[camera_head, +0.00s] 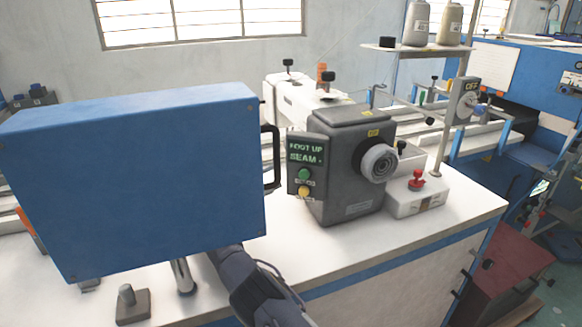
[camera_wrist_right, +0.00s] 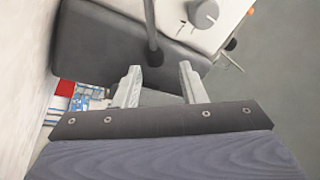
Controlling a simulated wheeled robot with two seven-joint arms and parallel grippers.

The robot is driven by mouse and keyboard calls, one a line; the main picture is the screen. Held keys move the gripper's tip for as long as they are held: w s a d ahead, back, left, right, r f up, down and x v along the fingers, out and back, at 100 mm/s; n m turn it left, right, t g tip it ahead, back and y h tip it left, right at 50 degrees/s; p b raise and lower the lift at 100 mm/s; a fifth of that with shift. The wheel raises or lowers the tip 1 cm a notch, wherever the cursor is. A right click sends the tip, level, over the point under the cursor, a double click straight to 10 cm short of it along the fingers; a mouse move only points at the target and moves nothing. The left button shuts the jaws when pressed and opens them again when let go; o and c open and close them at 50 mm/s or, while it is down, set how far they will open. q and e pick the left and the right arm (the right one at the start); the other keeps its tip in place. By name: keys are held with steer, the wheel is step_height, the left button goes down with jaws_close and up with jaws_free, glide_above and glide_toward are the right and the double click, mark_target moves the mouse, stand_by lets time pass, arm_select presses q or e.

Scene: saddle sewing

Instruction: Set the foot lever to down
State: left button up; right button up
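The control box (camera_head: 346,165) of the sewing machine has a small display (camera_head: 305,155) reading "FOOT UP" and "SEAM". In the right wrist view, a thin dark rod with a rounded dark end (camera_wrist_right: 153,52), perhaps the foot lever, stands in front of a dark grey machine part (camera_wrist_right: 105,38). My right gripper (camera_wrist_right: 160,86) is open, with its two pale fingers apart and the rod's end just beyond and between them. I see no contact. In the head view my right forearm reaches behind the large blue panel (camera_head: 135,185), which hides the gripper. My left gripper is not seen.
A black handle (camera_head: 272,157) sits at the blue panel's right edge. Thread cones (camera_head: 416,22) stand on a rack behind. The table's front right is clear.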

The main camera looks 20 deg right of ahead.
steer(key=d+b, duration=0.4)
steer(key=d, duration=0.2)
steer(key=shift+w+d+r+y+b, duration=0.3)
steer(key=shift+w+d+r+b, duration=0.05)
steer(key=shift+d+r+b, duration=0.05)
jaws_close()
stand_by(0.3)
